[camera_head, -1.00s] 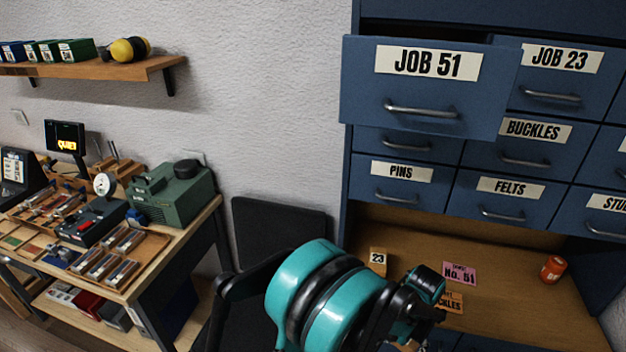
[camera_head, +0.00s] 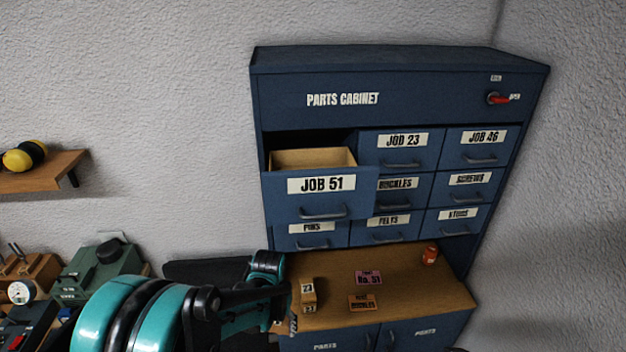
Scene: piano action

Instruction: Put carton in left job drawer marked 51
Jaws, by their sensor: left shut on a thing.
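The drawer marked JOB 51 (camera_head: 290,208) is pulled open at the left of the blue parts cabinet; the part of its pale inside that shows is empty. My left arm comes in from the lower left. My left gripper (camera_head: 286,318) is low at the left front edge of the cabinet's worktop, well below the drawer. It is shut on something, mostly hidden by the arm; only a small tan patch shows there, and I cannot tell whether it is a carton. A tan block marked 23 (camera_head: 308,297) stands on the worktop just right of the gripper. My right gripper is not in view.
A pink No. 51 card (camera_head: 368,278), an orange buckles card (camera_head: 361,303) and an orange jar (camera_head: 430,254) are on the worktop (camera_head: 400,290). The other labelled drawers are shut. A shelf (camera_head: 45,172) and a green machine (camera_head: 95,270) are at left.

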